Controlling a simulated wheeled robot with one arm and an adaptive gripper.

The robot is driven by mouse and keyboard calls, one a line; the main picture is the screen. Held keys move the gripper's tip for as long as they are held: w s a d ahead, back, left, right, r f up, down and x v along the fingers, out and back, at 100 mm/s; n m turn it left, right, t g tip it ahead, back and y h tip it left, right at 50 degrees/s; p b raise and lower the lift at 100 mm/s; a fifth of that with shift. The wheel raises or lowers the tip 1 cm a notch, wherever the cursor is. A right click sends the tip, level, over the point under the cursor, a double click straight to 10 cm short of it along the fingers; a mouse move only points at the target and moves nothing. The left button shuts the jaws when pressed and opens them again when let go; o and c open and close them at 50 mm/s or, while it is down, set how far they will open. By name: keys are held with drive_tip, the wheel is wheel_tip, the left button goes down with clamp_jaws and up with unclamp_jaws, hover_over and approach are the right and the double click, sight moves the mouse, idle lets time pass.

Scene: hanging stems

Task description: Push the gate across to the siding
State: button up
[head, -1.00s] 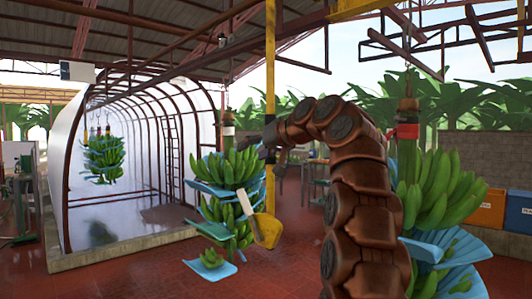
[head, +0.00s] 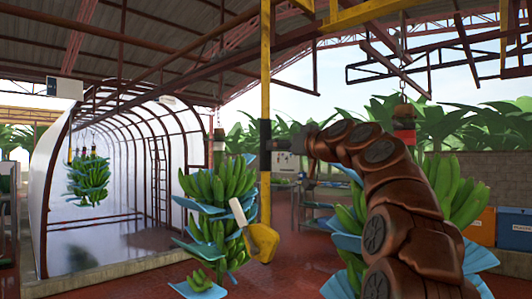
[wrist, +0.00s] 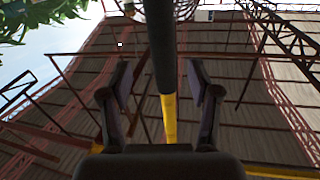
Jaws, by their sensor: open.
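A yellow upright bar (head: 265,65) with a black sleeve (head: 265,150) stands in the middle of the head view. A yellow beam (head: 350,17) runs along the top of the picture to its right. I cannot tell for certain which part is the gate. My gripper (head: 275,150) is at the black sleeve, its fingers small and partly hidden. In the wrist view my gripper (wrist: 160,80) is open, with one finger on each side of the black sleeve (wrist: 158,45). The yellow part of the bar (wrist: 169,118) shows beyond it. Neither finger visibly closes on it.
A banana bunch (head: 222,185) with blue sheets hangs just left of the bar, with a yellow tool-like piece (head: 262,242) beside it. Another bunch (head: 455,185) hangs behind my arm at the right. A further bunch (head: 88,180) hangs in the arched tunnel (head: 50,170). Overhead are dark rails.

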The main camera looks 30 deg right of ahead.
sight(265, 148)
drive_tip(key=shift+n, duration=0.5)
drive_tip(key=w, duration=0.2)
drive_tip(key=w+p, duration=0.1)
drive_tip(key=w, duration=0.2)
drive_tip(key=w+p, duration=0.1)
drive_tip(key=w, duration=0.2)
drive_tip(key=shift+w+a+f, duration=0.1)
drive_tip(key=shift+w+a, duration=0.05)
drive_tip(key=shift+a, duration=0.1)
clamp_jaws()
drive_tip(key=shift+f, duration=0.1)
